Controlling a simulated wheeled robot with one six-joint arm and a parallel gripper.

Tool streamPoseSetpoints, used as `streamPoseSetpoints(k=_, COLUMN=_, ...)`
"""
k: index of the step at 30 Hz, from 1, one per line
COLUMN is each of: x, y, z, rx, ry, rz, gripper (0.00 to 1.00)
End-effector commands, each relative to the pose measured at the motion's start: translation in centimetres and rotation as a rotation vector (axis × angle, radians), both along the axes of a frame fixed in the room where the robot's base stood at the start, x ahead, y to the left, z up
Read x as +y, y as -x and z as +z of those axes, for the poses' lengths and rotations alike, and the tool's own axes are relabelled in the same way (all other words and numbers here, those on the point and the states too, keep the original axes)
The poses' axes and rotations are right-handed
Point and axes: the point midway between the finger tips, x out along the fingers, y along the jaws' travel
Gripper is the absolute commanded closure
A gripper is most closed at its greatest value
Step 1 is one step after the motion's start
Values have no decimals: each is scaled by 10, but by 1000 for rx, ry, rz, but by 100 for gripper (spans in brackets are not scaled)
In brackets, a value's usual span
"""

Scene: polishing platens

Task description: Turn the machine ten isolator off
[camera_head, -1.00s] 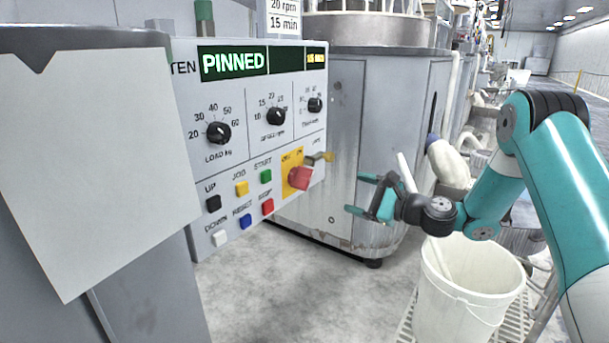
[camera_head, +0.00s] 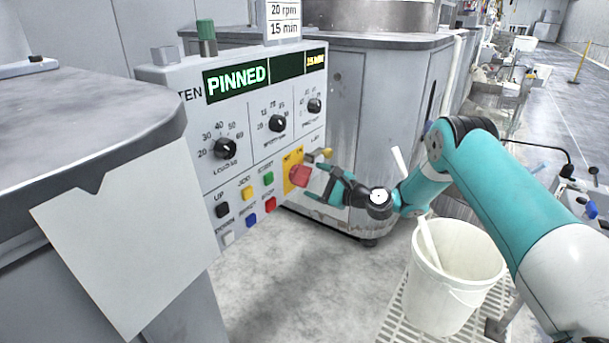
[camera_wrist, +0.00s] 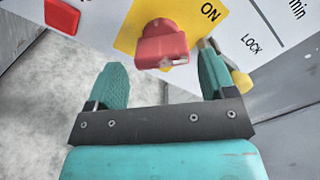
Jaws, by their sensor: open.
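The isolator is a red rotary handle (camera_head: 299,175) on a yellow plate (camera_head: 289,160), at the lower right of the grey control panel (camera_head: 240,170) marked TEN. In the wrist view the red handle (camera_wrist: 162,45) lies ahead of my gripper, between the lines of its two fingers, with ON printed on the yellow plate beside it. My gripper (camera_head: 318,182) is open, its teal fingers at the handle. In the wrist view my gripper (camera_wrist: 160,75) has one finger either side of the handle, with gaps visible. A yellow-brass piece (camera_wrist: 240,84) sits by the right finger near LOCK.
The panel has black dials (camera_head: 225,148) and coloured buttons; a red button (camera_wrist: 62,15) is left of the isolator. A white bucket (camera_head: 425,290) stands on a grate below my arm. A pale notched sheet (camera_head: 130,235) hangs at the left.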

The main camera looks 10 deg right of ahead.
Motion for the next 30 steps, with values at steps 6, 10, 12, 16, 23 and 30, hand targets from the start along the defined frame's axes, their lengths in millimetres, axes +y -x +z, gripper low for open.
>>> streamPoseSetpoints(k=6, x=23, y=-25, z=-1, rx=-2, ry=1, rz=1, gripper=23)
streamPoseSetpoints(k=10, x=28, y=-31, z=0, rx=-2, ry=0, rz=0, gripper=23)
streamPoseSetpoints(k=12, x=29, y=-33, z=0, rx=0, ry=-2, rz=0, gripper=23)
streamPoseSetpoints(k=16, x=29, y=-33, z=0, rx=0, ry=-2, rz=-1, gripper=23)
streamPoseSetpoints(k=23, x=29, y=-33, z=0, rx=0, ry=-2, rz=-1, gripper=51)
streamPoseSetpoints(k=30, x=29, y=-33, z=0, rx=-5, ry=4, rz=-1, gripper=58)
